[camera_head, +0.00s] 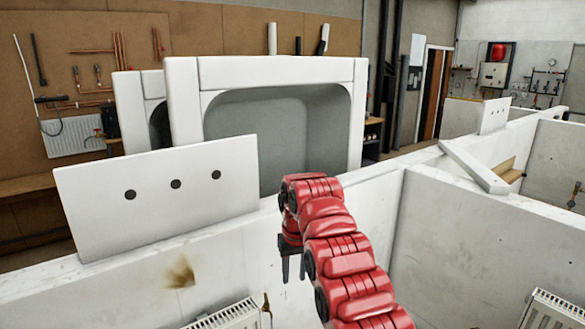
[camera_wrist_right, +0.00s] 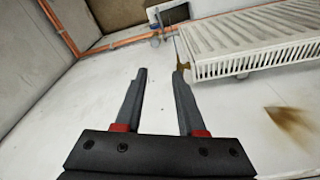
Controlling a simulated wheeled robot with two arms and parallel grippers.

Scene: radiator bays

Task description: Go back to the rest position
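My right gripper (camera_head: 293,270) hangs down at the end of my red arm, in front of the white bay wall in the head view. In the right wrist view its two dark fingers (camera_wrist_right: 160,72) stand apart with nothing between them. Beyond the fingertips there is a white wall with a brown stain (camera_wrist_right: 291,124). My left gripper is not in the head view.
A white radiator (camera_head: 228,316) is on the wall below and left of my right gripper; it also shows in the wrist view (camera_wrist_right: 260,45). Copper pipe (camera_wrist_right: 125,40) runs beside it. A white panel with three holes (camera_head: 155,195) tops the wall. Another radiator (camera_head: 550,312) is lower right.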

